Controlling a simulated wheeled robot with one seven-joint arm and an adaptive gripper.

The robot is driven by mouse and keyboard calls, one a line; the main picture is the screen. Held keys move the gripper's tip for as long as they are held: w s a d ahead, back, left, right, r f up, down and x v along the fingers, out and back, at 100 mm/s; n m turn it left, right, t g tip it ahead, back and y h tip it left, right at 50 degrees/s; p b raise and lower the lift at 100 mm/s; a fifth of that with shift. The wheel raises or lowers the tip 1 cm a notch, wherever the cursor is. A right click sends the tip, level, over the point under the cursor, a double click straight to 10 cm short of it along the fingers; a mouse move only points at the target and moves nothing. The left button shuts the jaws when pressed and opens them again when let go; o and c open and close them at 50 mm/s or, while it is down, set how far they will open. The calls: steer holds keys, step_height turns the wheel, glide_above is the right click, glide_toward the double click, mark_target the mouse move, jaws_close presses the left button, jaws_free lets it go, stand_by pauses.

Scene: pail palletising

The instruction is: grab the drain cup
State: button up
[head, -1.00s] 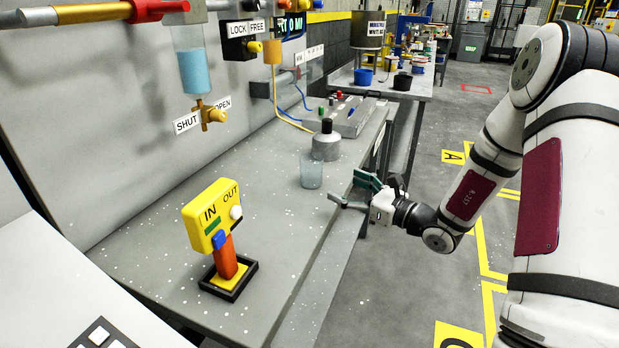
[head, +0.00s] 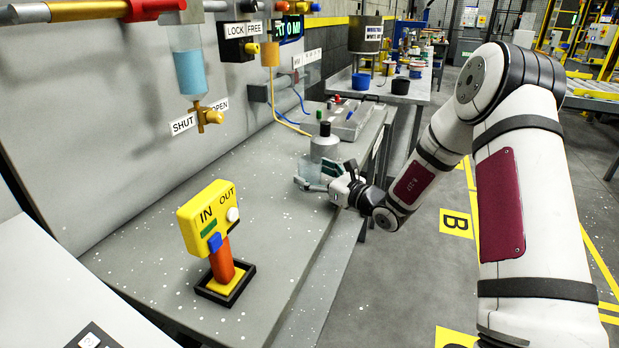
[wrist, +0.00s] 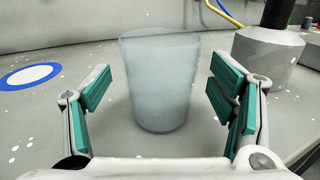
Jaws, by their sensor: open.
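The drain cup (wrist: 160,85) is a translucent, pale grey-blue cup. It stands upright on the bench and fills the middle of the wrist view. My gripper (wrist: 170,92) is open, with one green-padded finger on each side of the cup and a gap to it on both sides. In the head view my gripper (head: 316,178) is at the cup (head: 309,168), which it partly hides.
A grey weight-like canister with a dark knob (head: 324,145) stands just behind the cup, and to its right in the wrist view (wrist: 268,50). A yellow IN/OUT device (head: 211,220) sits nearer on the bench (head: 150,265). A blue-ringed white disc (wrist: 30,75) lies left.

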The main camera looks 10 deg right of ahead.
steer(key=shift+x, duration=0.9)
steer(key=c, duration=1.3)
steer(key=shift+r, duration=0.1)
